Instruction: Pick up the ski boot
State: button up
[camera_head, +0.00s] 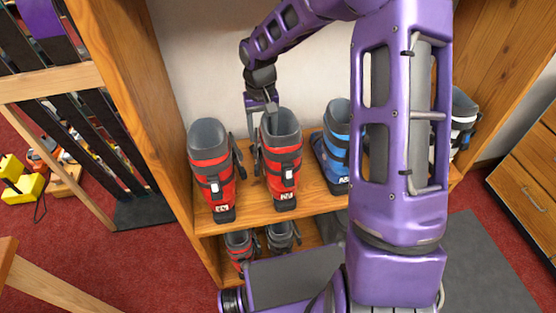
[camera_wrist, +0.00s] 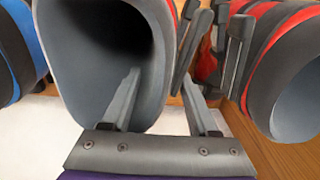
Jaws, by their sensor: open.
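Red and black ski boots with grey liners stand upright on the wooden shelf: a left red boot (camera_head: 211,172) and a middle red boot (camera_head: 283,164). My gripper (camera_head: 261,122) is open at the top left rim of the middle red boot. In the wrist view the gripper (camera_wrist: 160,80) has one finger over or inside the grey opening of this boot (camera_wrist: 75,60) and the other outside its wall, beside the buckles. Whether the fingers touch the boot is unclear. The left red boot also shows at the right of the wrist view (camera_wrist: 292,85).
A blue boot (camera_head: 333,160) stands right of the middle boot, and a white and black boot (camera_head: 463,122) is partly hidden behind my arm. More boots (camera_head: 284,238) sit on the lower shelf. A wooden side panel (camera_head: 135,85) bounds the shelf at left.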

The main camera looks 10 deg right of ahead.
jog(key=shift+f, duration=0.15)
grip_shut()
jog(key=shift+a, duration=0.15)
dwell(1.2)
